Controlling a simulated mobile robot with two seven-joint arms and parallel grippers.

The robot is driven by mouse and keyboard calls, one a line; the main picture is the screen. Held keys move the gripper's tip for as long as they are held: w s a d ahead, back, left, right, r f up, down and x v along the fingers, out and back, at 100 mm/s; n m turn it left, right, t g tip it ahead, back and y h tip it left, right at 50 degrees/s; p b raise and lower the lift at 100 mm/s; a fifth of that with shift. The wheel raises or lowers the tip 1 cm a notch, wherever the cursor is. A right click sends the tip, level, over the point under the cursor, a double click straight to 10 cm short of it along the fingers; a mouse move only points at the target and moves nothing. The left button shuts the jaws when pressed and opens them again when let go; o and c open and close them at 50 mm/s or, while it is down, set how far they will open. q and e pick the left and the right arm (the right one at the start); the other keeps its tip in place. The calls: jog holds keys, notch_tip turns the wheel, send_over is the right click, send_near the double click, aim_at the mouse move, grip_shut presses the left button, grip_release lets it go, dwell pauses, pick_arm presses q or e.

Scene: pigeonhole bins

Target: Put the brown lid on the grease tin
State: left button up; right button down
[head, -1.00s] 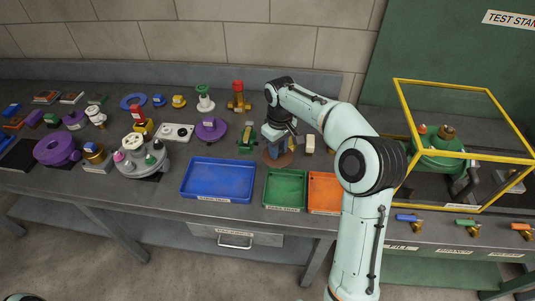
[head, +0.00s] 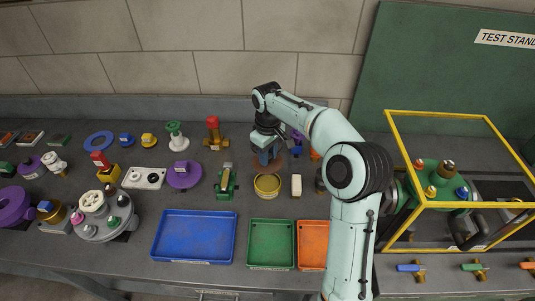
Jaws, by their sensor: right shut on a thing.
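My right gripper (head: 265,155) is shut on the brown lid (head: 276,161), which shows as a brown disc partly hidden behind the fingers. The grease tin (head: 267,186) appears as a round, yellowish, open tin standing on the bench. The gripper and lid are just behind and above the tin in the picture; the lid is apart from it, and its exact height cannot be told. My left gripper is not in view.
A green tray (head: 271,263), an orange tray (head: 313,264) and a blue tray (head: 158,239) lie in front. A cream block (head: 296,185) stands right of the tin, a green part (head: 226,184) left. A yellow frame (head: 389,140) encloses the right side.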

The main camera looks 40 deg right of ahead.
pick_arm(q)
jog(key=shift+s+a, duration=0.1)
pick_arm(e)
jog(key=shift+s+a, duration=0.1)
jog(key=shift+s, duration=0.05)
notch_tip(320, 180, down, 7)
jog(key=shift+r+b, duration=0.15)
jog(key=shift+b, duration=0.85)
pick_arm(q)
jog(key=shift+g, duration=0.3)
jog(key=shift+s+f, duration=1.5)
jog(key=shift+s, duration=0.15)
pick_arm(e)
jog(key=shift+f, duration=0.55)
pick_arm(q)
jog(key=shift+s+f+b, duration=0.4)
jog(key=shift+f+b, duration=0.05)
pick_arm(e)
jog(key=shift+f, duration=1.1)
jog(key=c, duration=1.2)
grip_release()
jog(key=shift+o, duration=0.2)
jog(key=o, duration=0.5)
